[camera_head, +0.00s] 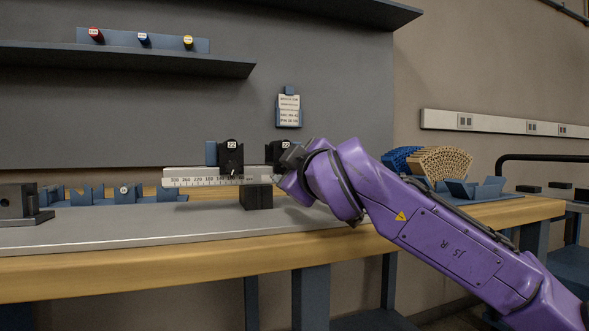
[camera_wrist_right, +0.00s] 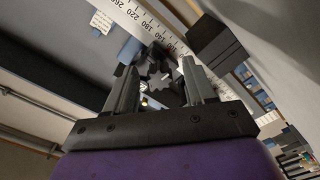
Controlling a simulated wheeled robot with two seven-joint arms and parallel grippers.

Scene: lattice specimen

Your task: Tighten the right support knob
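Two dark supports labelled 22 stand on the bench, the left support (camera_head: 230,157) and the right support (camera_head: 282,150). A white ruler scale (camera_head: 205,177) runs along them, and it also shows in the right wrist view (camera_wrist_right: 150,27). My purple right arm reaches in from the right and partly hides the right support. My right gripper (camera_wrist_right: 160,72) is open, its two fingers spread on either side of a dark star-shaped knob (camera_wrist_right: 160,80). I cannot tell whether either finger touches the knob. My left gripper is not in view.
A black block (camera_head: 256,197) stands on the bench before the ruler. A dark fixture (camera_head: 17,203) and blue racks (camera_head: 124,194) are at left. Lattice pieces (camera_head: 440,162) and a blue tray (camera_head: 482,190) lie at right.

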